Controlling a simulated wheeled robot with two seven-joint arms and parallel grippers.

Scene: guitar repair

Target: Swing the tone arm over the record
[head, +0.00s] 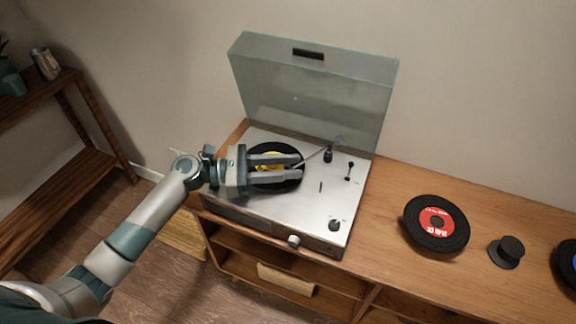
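The turntable (300,205) stands on the wooden cabinet with its clear lid (315,95) raised. A black record (262,150) with a yellow label (268,168) lies on its platter, partly hidden by my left gripper. The thin tone arm (315,157) runs from its pivot (328,155) leftward, its head end near the fingertips over the right part of the record. My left gripper (301,168) reaches in from the left above the record, its two fingers apart with the label showing between them. I cannot tell whether a finger touches the tone arm. My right gripper is out of view.
On the cabinet (385,215) to the right lie a black record with a red label (436,224), a small black hat-shaped object (508,250) and another record (568,262) cut by the frame edge. The wooden shelf (70,170) stands at the left. The raised lid bounds the back.

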